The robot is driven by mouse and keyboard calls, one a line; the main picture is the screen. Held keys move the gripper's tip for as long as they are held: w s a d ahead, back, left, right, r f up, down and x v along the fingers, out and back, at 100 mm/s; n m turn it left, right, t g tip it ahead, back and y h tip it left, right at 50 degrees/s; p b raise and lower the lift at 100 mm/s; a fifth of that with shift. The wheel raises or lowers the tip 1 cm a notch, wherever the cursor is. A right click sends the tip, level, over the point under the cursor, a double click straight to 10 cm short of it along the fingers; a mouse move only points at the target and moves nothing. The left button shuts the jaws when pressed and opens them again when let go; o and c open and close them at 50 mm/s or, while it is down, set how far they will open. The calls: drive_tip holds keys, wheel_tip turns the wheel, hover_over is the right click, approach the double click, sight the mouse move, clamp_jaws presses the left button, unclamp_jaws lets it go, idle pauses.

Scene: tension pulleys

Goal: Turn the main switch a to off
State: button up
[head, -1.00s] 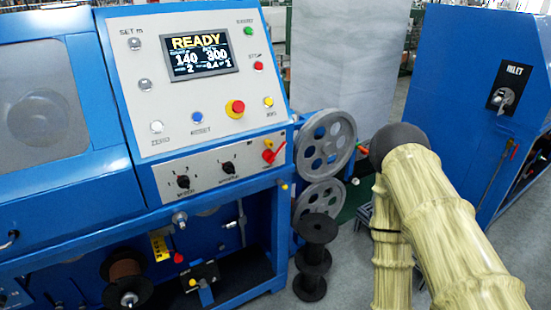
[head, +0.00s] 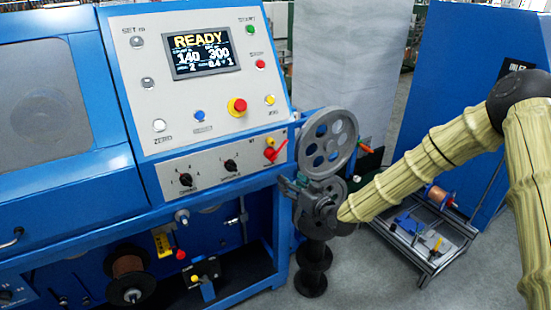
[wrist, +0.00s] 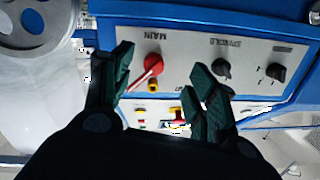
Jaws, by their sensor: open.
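The main switch (head: 274,151) is a red rotary handle at the right end of the grey lower panel on the blue machine. In the wrist view the red switch (wrist: 152,67) shows upside down beside the label MAIN, its handle slanting. My gripper (head: 289,186) is in front of and below the panel's right end, near the pulleys. In the wrist view my gripper (wrist: 162,60) has its two dark fingers apart, with the switch showing between them. The gap between fingers and switch is hard to judge; nothing is seen held.
Two black knobs (head: 186,180) sit left on the same panel. A red emergency button (head: 237,107) and a READY screen (head: 203,54) are above. A large grey pulley (head: 328,143) stands just right of the panel. A low metal cart (head: 425,235) is at right.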

sight(275, 158)
drive_tip(key=shift+t, duration=0.4)
drive_tip(key=w+a+r+p, duration=0.1)
drive_tip(key=w+a, duration=0.1)
drive_tip(key=w, duration=0.1)
drive_tip(key=w+a+r, duration=0.1)
drive_tip(key=w+a, duration=0.1)
drive_tip(key=w, duration=0.2)
drive_tip(key=w+a+r+p, duration=0.1)
drive_tip(key=w+a, duration=0.1)
drive_tip(key=w, duration=0.1)
drive_tip(key=shift+w+p, duration=0.25)
drive_tip(key=shift+p, duration=0.05)
clamp_jaws()
